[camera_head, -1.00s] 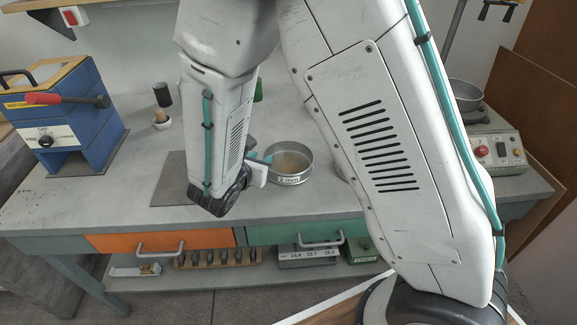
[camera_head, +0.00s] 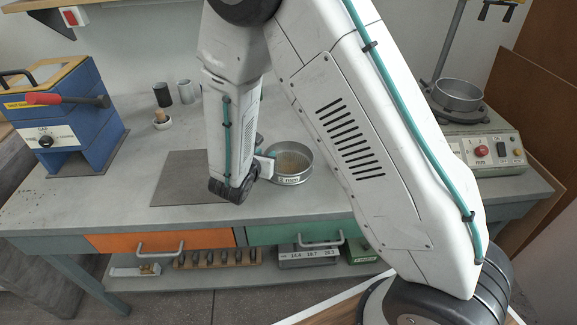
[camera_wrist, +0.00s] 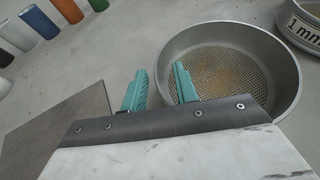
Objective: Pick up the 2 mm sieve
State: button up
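The 2 mm sieve (camera_head: 303,175) is a round, shallow metal pan with a mesh floor and a "2 mm" label on its front wall. It stands on the bench; in the wrist view its rim and mesh (camera_wrist: 232,78) fill the right half. My gripper (camera_wrist: 160,68) has two teal fingers, apart, at the sieve's left wall. The right finger appears over the inside of the rim and the left finger outside it. Contact cannot be told. In the head view my gripper (camera_head: 264,165) is at the sieve's left side, partly hidden by my wrist.
A 1 mm sieve (camera_wrist: 300,28) stands close right of it; my arm hides it in the head view. A dark mat (camera_head: 178,180) lies left. Several cylinders (camera_wrist: 37,21) stand behind.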

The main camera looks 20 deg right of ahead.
grip_shut()
